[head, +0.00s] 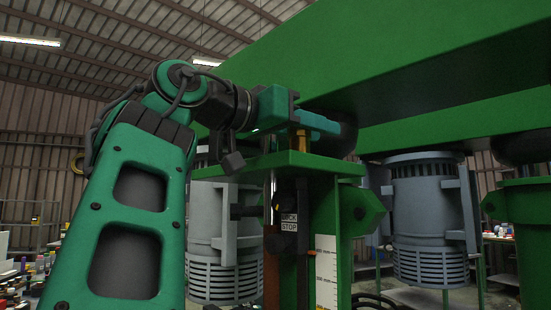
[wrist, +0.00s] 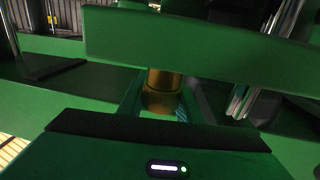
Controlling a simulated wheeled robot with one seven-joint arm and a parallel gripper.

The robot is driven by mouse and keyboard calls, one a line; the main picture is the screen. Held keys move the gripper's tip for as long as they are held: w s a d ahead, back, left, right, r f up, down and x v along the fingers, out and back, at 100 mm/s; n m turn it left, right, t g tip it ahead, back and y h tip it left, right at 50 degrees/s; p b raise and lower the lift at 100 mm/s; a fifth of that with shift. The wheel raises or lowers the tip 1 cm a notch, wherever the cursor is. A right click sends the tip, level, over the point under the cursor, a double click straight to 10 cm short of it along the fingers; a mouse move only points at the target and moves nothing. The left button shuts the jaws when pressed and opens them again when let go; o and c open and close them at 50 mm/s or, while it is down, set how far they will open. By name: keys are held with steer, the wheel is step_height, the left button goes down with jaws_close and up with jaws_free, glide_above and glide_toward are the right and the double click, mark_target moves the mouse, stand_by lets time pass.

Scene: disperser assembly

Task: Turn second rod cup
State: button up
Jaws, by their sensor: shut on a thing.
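The rod cup (head: 301,141) is a small brass cylinder standing upright above the green bracket plate (head: 290,163) in the head view. It also shows at the middle of the wrist view (wrist: 162,92), partly hidden. My gripper (head: 303,121) reaches in from the left, level with the cup, and is shut on it. The jaws hide much of the cup, so how far it has turned cannot be told.
A large green beam (head: 400,60) passes close above and behind my gripper. A grey motor (head: 428,210) stands at the right. A "stop" label (head: 289,223) and a white scale (head: 326,270) sit below the bracket. Cluttered shelves are at the left.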

steer(key=shift+s+d+r+m+g+h, duration=0.15)
steer(key=shift+m+g+h, duration=0.3)
steer(key=shift+m+g, duration=0.45)
steer(key=shift+s+f+m+g+h, duration=0.15)
steer(key=shift+m+g+h, duration=0.4)
steer(key=shift+g, duration=0.7)
steer(key=shift+s+d+r+m+g+h, duration=0.1)
steer(key=shift+s+m+g+h, duration=0.25)
steer(key=shift+m+g, duration=0.55)
steer(key=shift+g, duration=0.25)
steer(key=o, duration=1)
steer(key=shift+o, duration=0.2)
steer(key=shift+a, duration=0.1)
